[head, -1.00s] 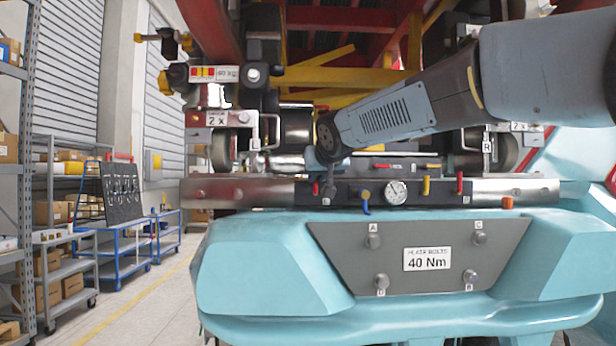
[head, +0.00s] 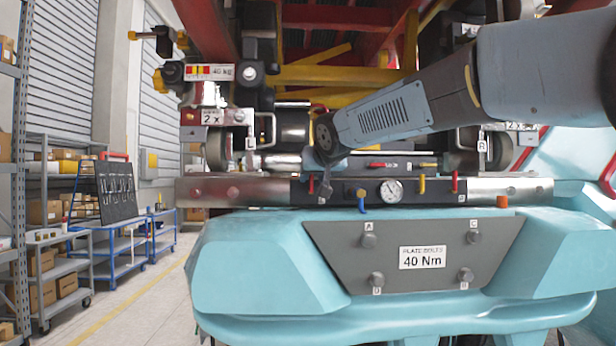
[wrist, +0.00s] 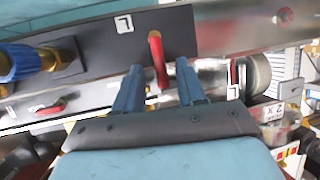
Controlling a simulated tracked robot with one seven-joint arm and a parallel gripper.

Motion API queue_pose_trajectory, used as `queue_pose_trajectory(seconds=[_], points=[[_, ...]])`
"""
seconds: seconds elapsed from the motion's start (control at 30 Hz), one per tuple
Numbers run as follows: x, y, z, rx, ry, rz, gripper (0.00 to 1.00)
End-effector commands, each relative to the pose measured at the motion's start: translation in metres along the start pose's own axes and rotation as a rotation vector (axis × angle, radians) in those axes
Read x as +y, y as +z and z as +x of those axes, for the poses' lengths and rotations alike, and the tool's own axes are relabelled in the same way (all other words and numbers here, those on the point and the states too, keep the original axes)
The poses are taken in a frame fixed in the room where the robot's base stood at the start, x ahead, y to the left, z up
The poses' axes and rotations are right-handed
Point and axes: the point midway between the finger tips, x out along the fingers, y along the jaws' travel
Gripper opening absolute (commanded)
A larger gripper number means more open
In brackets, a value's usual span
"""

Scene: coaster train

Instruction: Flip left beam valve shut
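The left beam valve has a red lever (wrist: 157,58) beside a label "L" on the dark panel in the wrist view. In the head view its red lever (head: 311,185) is small, at the left end of the dark panel (head: 340,192), and sticks up. My gripper (wrist: 159,66) is open, with one finger on each side of the lever. The lever's free end reaches between the fingers; contact cannot be told. In the head view my gripper (head: 323,182) is at the panel's left part, and its fingers are hard to make out.
A blue handle (head: 361,204), a gauge (head: 393,189), a yellow handle (head: 422,184) and another red lever (head: 455,181) sit to the right on the panel. The teal body (head: 260,265) is below. Shelves (head: 75,170) stand left of a clear aisle.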

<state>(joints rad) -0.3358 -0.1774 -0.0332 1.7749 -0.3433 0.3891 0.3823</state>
Motion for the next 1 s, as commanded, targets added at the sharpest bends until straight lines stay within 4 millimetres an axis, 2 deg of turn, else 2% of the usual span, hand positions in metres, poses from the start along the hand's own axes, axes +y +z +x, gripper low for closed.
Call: queue_pose_trajectory(seconds=[0.17, 0.33, 0.8, 1.0], points=[[0.0, -0.001, -0.002, 0.002, -0.001, 0.0, 0.4], [0.0, -0.002, -0.015, 0.004, -0.001, 0.0, 0.4], [0.0, -0.001, -0.101, 0.004, 0.0, 0.001, 0.4], [0.0, 0.0, -0.127, 0.002, 0.0, 0.0, 0.4]])
